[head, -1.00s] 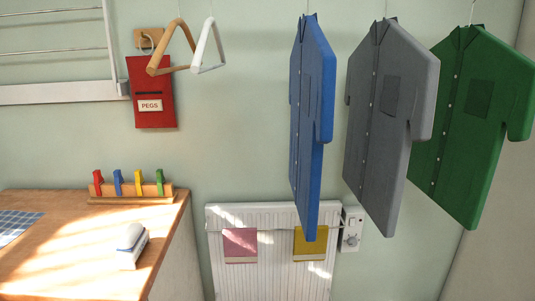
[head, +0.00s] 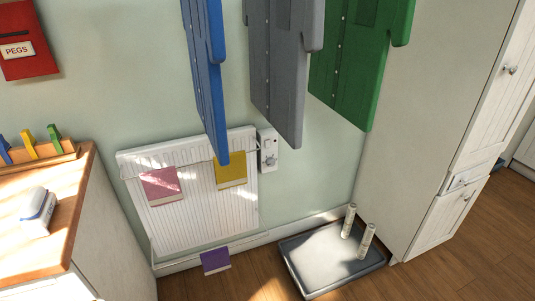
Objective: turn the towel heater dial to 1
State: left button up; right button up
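The towel heater (head: 195,215) is a white ribbed panel low on the green wall. A pink towel (head: 160,185) and a yellow towel (head: 231,169) hang on it. Its white control box (head: 267,151) is fixed to the wall just right of the panel's top. A round dial (head: 270,159) sits on the lower part of the box. The dial's numbers and pointer are too small to read. The blue shirt hangs just left of the box and the grey shirt reaches just above it to the right. Neither of my grippers shows in the head view.
A blue shirt (head: 206,85), a grey shirt (head: 278,80) and a green shirt (head: 358,60) hang in front of the wall. A wooden counter (head: 62,225) stands at left. A grey tray (head: 318,262) with two upright pale posts and a purple cloth (head: 215,261) are on the floor. A white cabinet (head: 440,130) stands at right.

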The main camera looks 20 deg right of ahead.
aim_at(270, 162)
jog(key=i+l+u, duration=0.25)
jog(key=i+l, duration=0.25)
jog(key=i+l+u, duration=0.3)
jog(key=i+l, duration=0.2)
jog(key=l, duration=0.15)
